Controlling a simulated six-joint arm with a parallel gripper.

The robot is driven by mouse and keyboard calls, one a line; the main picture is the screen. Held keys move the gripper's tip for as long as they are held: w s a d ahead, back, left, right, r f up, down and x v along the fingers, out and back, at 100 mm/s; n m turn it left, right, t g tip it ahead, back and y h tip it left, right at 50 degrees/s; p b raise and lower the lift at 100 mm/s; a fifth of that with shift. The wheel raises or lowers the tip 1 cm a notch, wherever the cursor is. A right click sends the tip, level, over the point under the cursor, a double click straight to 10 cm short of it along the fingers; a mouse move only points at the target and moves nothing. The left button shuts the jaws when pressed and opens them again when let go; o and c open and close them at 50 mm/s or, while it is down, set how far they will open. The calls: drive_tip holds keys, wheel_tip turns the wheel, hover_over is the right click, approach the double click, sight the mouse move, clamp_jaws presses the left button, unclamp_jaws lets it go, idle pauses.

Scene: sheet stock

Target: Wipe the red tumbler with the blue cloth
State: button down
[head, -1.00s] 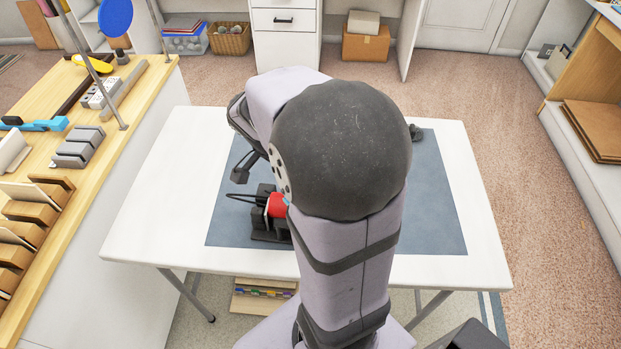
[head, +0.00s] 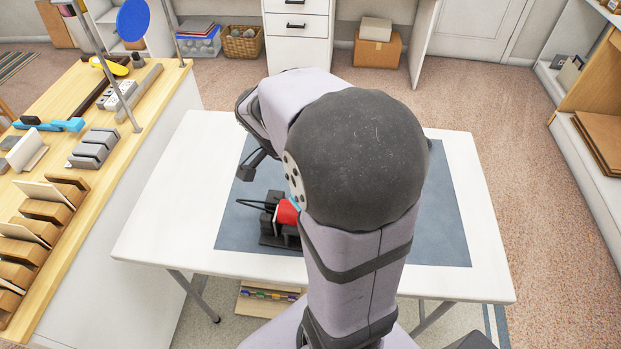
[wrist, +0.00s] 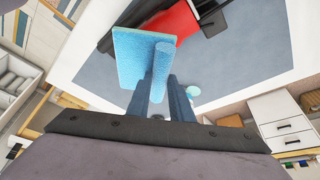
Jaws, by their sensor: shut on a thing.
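The red tumbler (head: 287,212) lies on its side in a black holder (head: 268,236) on the mat, left of my arm. It also shows at the top of the wrist view (wrist: 177,22), partly covered by the cloth. In the head view my arm hides the gripper and nearly all of the cloth.
The grey-blue mat (head: 445,235) lies on a white table (head: 150,225); its right part is bare. A wooden counter (head: 75,240) with racks and tools stands at the left.

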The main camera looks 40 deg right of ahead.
drive_tip(key=shift+r+p, duration=1.15)
drive_tip(key=shift+r, duration=0.8)
drive_tip(key=shift+w+n+t, duration=0.15)
drive_tip(key=shift+n+t, duration=0.15)
drive_tip(key=shift+n, duration=0.6)
drive_tip(key=shift+w+n+t, duration=0.3)
drive_tip(key=shift+n, duration=0.3)
drive_tip(key=w+a+n+t+y+p, duration=0.1)
drive_tip(key=w+a+n+t+y, duration=0.4)
drive_tip(key=w+n, duration=0.7)
drive_tip(key=a+r+n+g+p, duration=0.1)
drive_tip(key=a+r+n+p, duration=0.2)
drive_tip(key=a+r+p, duration=0.3)
drive_tip(key=shift+s+a+r+n+p, duration=0.15)
drive_tip(key=shift+s+a+n+p, duration=0.2)
drive_tip(key=shift+a+p, duration=3.05)
